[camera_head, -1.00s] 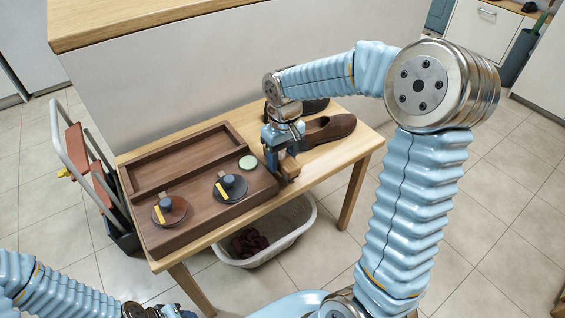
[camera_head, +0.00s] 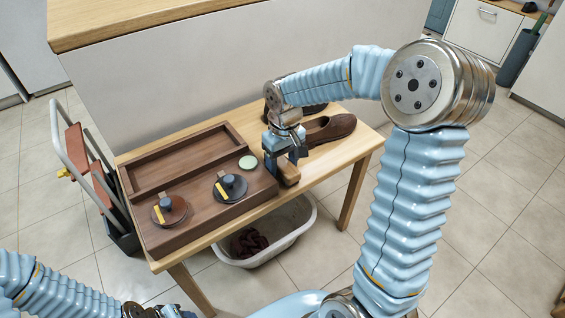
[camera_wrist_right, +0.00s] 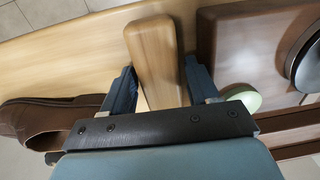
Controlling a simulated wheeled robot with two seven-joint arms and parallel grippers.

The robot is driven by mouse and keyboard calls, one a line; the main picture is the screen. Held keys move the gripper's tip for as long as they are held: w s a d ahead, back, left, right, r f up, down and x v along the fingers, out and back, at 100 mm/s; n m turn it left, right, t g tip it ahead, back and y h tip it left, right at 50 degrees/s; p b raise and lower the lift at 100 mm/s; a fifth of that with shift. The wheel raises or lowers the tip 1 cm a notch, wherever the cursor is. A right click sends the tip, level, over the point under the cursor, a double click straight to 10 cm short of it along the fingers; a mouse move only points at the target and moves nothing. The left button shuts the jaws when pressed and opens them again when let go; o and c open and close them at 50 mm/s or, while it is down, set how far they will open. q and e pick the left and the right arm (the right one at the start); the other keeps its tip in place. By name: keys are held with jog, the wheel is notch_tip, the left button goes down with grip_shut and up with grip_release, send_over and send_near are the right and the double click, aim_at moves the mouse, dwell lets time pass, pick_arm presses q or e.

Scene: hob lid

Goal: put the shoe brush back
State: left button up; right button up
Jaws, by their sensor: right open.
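The shoe brush, a pale wooden block (camera_head: 289,173), is on the table just right of the brown wooden box (camera_head: 222,212). In the right wrist view the block (camera_wrist_right: 153,55) lies between the two spread fingers of my right gripper (camera_wrist_right: 160,88), beside the box's edge. My right gripper (camera_head: 285,158) is open around the block; the wrist view shows gaps near the fingers, but I cannot tell whether either touches. The brush's bristles are not visible. My left arm (camera_head: 60,290) is at the lower left; its finger state is unclear.
The box has an empty long compartment at the back, two dark round pieces with knobs and yellow tags (camera_head: 170,208) (camera_head: 230,186), and a green disc (camera_head: 247,162). Brown shoes (camera_head: 330,130) stand behind the gripper. A white basin (camera_head: 270,248) sits under the table (camera_head: 345,150).

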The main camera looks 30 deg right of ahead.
aim_at(284, 161)
notch_tip(284, 161, up, 12)
jog(key=p, duration=0.1)
jog(key=shift+d+f, duration=0.15)
jog(key=shift+d, duration=0.05)
